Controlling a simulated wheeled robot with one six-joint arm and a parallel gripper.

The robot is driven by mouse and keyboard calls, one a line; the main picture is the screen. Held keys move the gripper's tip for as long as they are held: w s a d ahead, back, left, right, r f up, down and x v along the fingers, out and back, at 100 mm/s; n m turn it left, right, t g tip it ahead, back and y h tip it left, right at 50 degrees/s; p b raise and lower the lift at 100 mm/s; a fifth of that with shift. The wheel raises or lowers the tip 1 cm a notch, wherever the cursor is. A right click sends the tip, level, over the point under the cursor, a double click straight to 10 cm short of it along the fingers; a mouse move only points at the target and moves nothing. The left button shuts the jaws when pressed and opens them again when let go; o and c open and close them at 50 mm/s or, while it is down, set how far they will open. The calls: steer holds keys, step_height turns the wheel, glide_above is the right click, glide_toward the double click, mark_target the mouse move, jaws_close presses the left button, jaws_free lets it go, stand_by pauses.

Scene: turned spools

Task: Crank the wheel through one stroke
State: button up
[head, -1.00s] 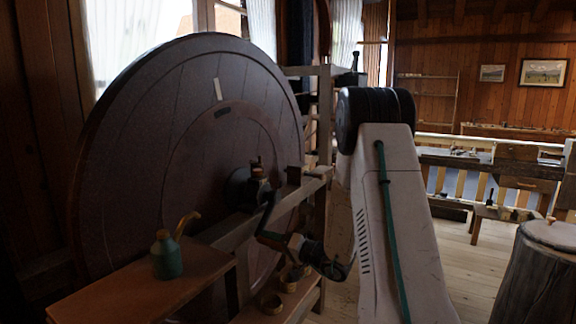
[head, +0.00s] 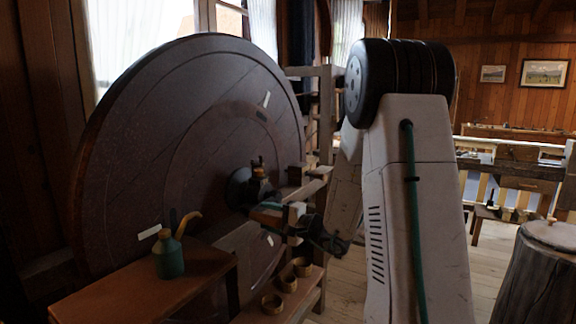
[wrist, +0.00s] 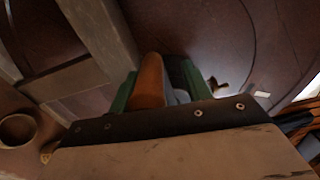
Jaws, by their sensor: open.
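The big dark wheel (head: 180,130) stands upright at the left of the head view, with pale marks on its face. Its hub (head: 243,188) is near the middle of the view; the crank arm is largely hidden by my gripper. My gripper (head: 268,209) is in front of the wheel, just below the hub. In the wrist view the orange-brown wooden crank handle (wrist: 150,82) lies between my gripper's green fingers (wrist: 158,88). The jaws are open around it; whether either finger touches it I cannot tell. The wheel's face (wrist: 215,45) fills the background.
A green oil can (head: 168,257) with a brass spout stands on a wooden shelf (head: 130,300) in front of the wheel. Several brass rings (head: 289,283) sit on a lower ledge. A stump-like block (head: 545,270) stands at the right. Open floor (head: 490,250) lies between.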

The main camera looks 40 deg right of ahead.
steer(key=w+d+r+m, duration=0.3)
steer(key=d+r+m, duration=0.7)
steer(key=r+m, duration=0.3)
steer(key=shift+w+r, duration=0.25)
steer(key=shift+w, duration=0.05)
stand_by(0.5)
steer(key=shift+a+f, duration=0.1)
steer(key=shift+a, duration=0.1)
stand_by(0.4)
steer(key=v, duration=1.1)
stand_by(0.6)
stand_by(0.3)
